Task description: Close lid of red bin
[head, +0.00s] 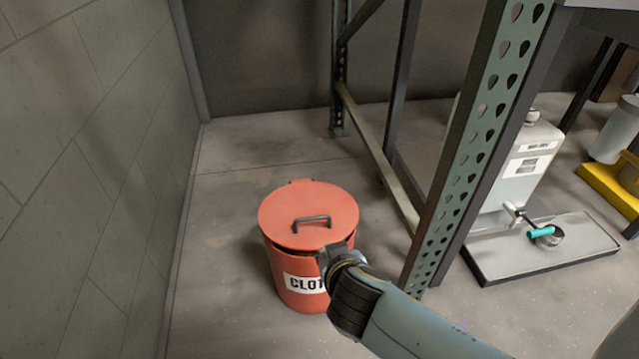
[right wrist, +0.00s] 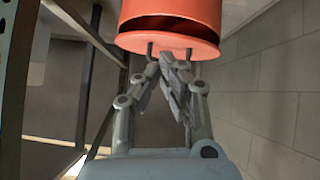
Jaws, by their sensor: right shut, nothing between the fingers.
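The red bin (head: 283,272) stands on the floor, with a white label partly hidden by my right arm. Its round red lid (head: 280,222) with a dark handle (head: 312,220) lies over the top. A dark gap shows between the lid (right wrist: 170,42) and the bin body (right wrist: 170,6) in the right wrist view, so the lid is slightly raised on that side. My right gripper (head: 331,254) is at the front right of the lid's rim. In the right wrist view its fingers (right wrist: 168,64) are together and empty, close to the lid; contact cannot be told. My left gripper is not in view.
A green perforated rack post (head: 466,150) stands right of the bin, with a low beam (head: 380,160) behind. A grey dispenser (head: 530,165) with a teal-handled tap sits on a tray (head: 545,250) at right. A block wall (head: 90,150) is at left. Floor left of the bin is clear.

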